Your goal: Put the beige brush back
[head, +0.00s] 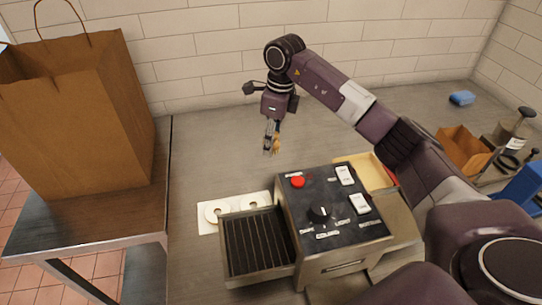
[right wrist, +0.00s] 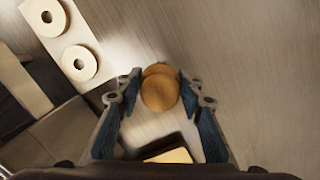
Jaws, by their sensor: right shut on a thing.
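My right gripper (head: 271,138) hangs over the bare counter behind the toaster, its fingers pointing down. It is shut on a small tan-brown thing (head: 276,145), apparently the beige brush. In the right wrist view, rounded tan parts of the brush (right wrist: 159,92) show between the fingertips (right wrist: 160,88). Its bristles cannot be made out. Whether it touches the counter cannot be told. A pale beige patch with a dark edge (right wrist: 168,156) shows low between the fingers; I cannot tell what it is. My left gripper is out of view.
The toaster (head: 330,205) stands front centre, with a slatted rack (head: 256,246) on its left. Two pale rings (head: 217,212) lie on a white board (head: 207,225). A paper bag (head: 75,115) stands left. A brown box (head: 462,150) and blue sponge (head: 461,98) are right. The counter's back left is clear.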

